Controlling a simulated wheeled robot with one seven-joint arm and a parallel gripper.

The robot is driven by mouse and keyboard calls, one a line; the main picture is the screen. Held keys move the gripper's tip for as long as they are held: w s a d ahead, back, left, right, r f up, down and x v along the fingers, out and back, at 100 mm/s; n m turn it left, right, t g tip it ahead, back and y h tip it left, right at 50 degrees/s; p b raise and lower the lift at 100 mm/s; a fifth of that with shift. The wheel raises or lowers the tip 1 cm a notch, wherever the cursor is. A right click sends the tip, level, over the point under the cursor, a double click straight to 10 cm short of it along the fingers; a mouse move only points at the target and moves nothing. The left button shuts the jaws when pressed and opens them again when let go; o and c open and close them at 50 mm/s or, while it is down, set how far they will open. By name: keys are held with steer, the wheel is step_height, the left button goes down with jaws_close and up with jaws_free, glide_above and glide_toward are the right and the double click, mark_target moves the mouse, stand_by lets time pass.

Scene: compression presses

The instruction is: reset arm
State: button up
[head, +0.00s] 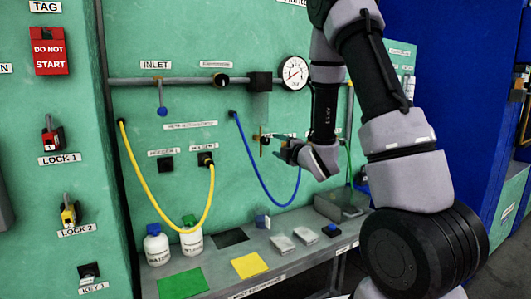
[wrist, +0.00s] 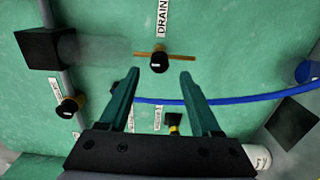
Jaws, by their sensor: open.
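My gripper (head: 280,147) is raised in front of the green wall panel, above the bench. In the wrist view my gripper (wrist: 160,76) is open, with two green fingers spread and nothing between them. The drain valve (wrist: 158,62) is just beyond the fingertips, with a black knob and a brown crossbar lying level in that view. The "DRAIN" label is beside it. Whether the fingers touch the crossbar cannot be told. My arm covers part of the panel at the right in the head view.
A blue hose (head: 247,155) hangs below my gripper, and a yellow hose (head: 137,181) loops at the left. A round gauge (head: 294,72) is on the pipe. The bench holds two white bottles (head: 157,246), a yellow mat (head: 249,265) and a green mat (head: 181,284).

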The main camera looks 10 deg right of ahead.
steer(key=s+d+r+m+g+h, duration=0.45)
steer(key=s+d+r+m, duration=0.45)
steer(key=m, duration=0.6)
steer(key=s+a+r+m+g, duration=0.1)
steer(key=s+a+m, duration=0.1)
steer(key=s, duration=0.5)
steer(key=s+a+r+m+g+y, duration=0.1)
steer(key=s+a+m+g, duration=0.1)
steer(key=s+m, duration=0.3)
steer(key=s+a+r+m+g, duration=0.1)
steer(key=s+a+m+g, duration=0.1)
steer(key=s, duration=0.8)
steer(key=shift+s+r+m, duration=0.2)
steer(key=shift+r+m, duration=0.2)
steer(key=shift+m, duration=0.3)
steer(key=shift+g, duration=0.25)
